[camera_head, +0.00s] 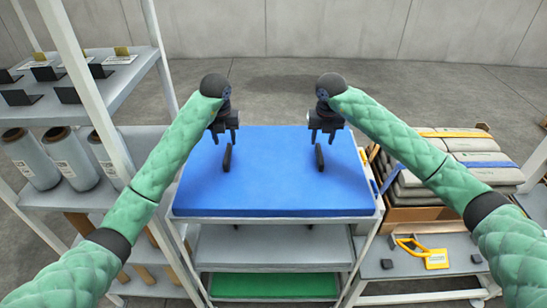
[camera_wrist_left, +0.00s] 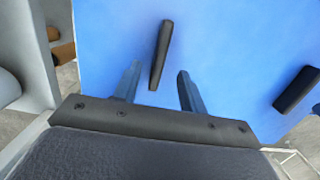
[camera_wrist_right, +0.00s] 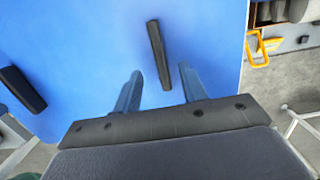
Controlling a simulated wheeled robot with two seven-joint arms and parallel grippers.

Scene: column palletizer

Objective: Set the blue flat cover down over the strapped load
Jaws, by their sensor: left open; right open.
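The blue flat cover (camera_head: 272,180) lies on top of a wheeled-type rack in the middle of the head view. Two black bar handles stand on it, a left handle (camera_head: 227,158) and a right handle (camera_head: 319,157). My left gripper (camera_head: 224,135) is open above the left handle, which shows between and beyond its fingers in the left wrist view (camera_wrist_left: 160,55). My right gripper (camera_head: 325,134) is open above the right handle, also between and beyond its fingers in the right wrist view (camera_wrist_right: 158,55). The strapped load (camera_head: 455,165) of grey sacks sits at the right, partly behind my right arm.
The rack (camera_head: 270,243) under the cover has lower shelves, one holding a green sheet (camera_head: 273,285). A shelf unit at the left holds wrapped rolls (camera_head: 30,158) and black brackets. A low table at the right carries a yellow tool (camera_head: 420,252). Floor behind is clear.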

